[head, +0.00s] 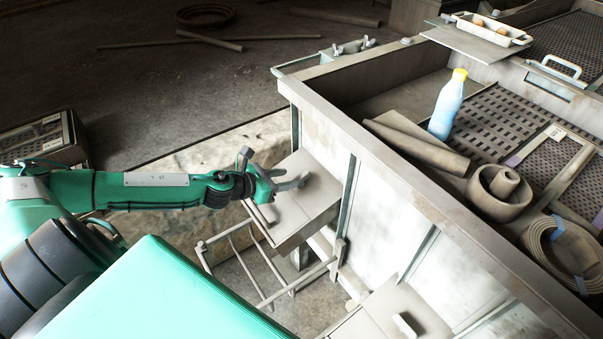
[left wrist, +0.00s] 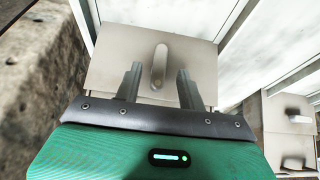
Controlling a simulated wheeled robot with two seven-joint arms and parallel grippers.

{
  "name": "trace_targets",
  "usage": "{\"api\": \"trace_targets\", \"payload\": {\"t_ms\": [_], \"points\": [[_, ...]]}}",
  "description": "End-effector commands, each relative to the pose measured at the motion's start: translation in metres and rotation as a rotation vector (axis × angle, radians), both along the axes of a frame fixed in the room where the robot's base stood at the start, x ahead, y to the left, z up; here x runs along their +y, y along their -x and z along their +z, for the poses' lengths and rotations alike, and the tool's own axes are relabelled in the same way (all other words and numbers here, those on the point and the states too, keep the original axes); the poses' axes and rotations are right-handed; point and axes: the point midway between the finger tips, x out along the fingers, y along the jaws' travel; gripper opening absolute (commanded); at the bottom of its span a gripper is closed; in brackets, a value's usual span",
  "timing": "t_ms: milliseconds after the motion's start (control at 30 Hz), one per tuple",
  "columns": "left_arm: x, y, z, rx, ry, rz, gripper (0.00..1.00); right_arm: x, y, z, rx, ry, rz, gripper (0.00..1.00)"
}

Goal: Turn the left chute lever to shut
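The left chute (head: 315,207) is a pale box with a flat face on the side of the large bench. Its lever (left wrist: 160,62) is a short, rounded grey bar on that face, pointing nearly straight up in the left wrist view. My left gripper (head: 278,168) is at the chute, its fingers spread. In the left wrist view the gripper (left wrist: 158,82) is open, with the lever between the fingers and gaps on both sides. I cannot make out the lever in the head view. My right gripper is not in view.
A second chute (head: 380,314) with its own pale lever (head: 405,324) is at the lower right. A metal rod frame (head: 262,275) stands below the left chute. The bench top holds a blue bottle (head: 447,106), tubes and rings. A stone block (head: 215,155) lies behind my arm.

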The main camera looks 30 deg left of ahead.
Motion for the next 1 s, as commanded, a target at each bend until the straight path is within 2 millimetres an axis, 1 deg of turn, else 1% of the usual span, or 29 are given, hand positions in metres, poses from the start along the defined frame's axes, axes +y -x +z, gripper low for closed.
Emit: {"api": "trace_targets", "payload": {"t_ms": [33, 133, 500, 700, 967, 1000], "points": [[-0.002, -0.005, 0.001, -0.002, 0.003, 0.001, 0.4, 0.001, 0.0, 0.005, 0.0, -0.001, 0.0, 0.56], [-0.006, -0.013, -0.002, -0.003, 0.001, -0.001, 0.4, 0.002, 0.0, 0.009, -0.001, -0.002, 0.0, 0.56], [-0.021, -0.048, -0.019, 0.0, 0.002, -0.001, 0.4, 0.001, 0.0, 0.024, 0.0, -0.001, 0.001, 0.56], [-0.024, -0.056, -0.024, 0.0, 0.001, -0.002, 0.4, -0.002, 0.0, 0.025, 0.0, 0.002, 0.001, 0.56], [-0.024, -0.057, -0.025, 0.0, 0.001, -0.002, 0.4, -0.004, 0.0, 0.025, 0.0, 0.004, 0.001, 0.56], [-0.024, -0.057, -0.025, 0.0, 0.001, -0.002, 0.36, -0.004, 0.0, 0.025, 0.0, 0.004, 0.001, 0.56]]}}
